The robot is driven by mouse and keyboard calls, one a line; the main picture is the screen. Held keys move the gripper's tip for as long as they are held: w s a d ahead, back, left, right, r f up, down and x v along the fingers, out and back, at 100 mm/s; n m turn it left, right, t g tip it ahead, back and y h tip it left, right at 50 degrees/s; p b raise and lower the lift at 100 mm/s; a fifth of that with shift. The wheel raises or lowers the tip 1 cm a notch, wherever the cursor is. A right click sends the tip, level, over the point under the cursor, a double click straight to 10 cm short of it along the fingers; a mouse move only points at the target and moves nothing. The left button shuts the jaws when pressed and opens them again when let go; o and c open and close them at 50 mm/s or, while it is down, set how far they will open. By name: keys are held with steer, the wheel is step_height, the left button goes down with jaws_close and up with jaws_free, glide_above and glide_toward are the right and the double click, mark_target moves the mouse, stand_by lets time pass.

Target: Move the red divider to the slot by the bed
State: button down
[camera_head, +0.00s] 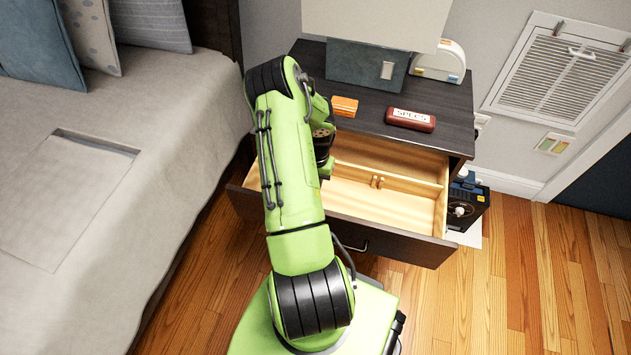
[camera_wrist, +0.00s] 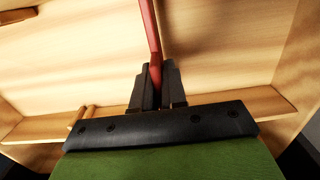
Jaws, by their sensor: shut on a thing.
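The red divider (camera_wrist: 150,32) shows in the wrist view as a thin red strip running up from between my fingertips. My gripper (camera_wrist: 158,88) is shut on it, above the pale wooden floor of the open drawer (camera_head: 392,207). In the head view my arm hides the gripper, the divider and the drawer's left part by the bed. A pair of small wooden slot posts (camera_head: 377,181) stands on the cross rail in the drawer; posts also show at the left in the wrist view (camera_wrist: 82,116). I cannot tell whether the divider touches the drawer floor.
The bed (camera_head: 190,110) is close on the drawer's left. On the nightstand top (camera_head: 365,116) are an orange box (camera_head: 345,106), a red SPECS case (camera_head: 411,120), a dark grey box (camera_head: 350,65) and a white rounded object (camera_head: 440,62). A black device (camera_head: 467,203) stands right of the drawer.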

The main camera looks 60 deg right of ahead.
steer(key=shift+f+b, duration=0.95)
steer(key=shift+f, duration=0.3)
steer(key=c, duration=1.1)
jaws_free()
steer(key=shift+r, duration=0.1)
steer(key=shift+r, duration=0.1)
step_height(320, 180, up, 16)
steer(key=p, duration=0.5)
steer(key=shift+d+f, duration=0.25)
steer(key=shift+d, duration=0.1)
steer(key=shift+w, duration=0.15)
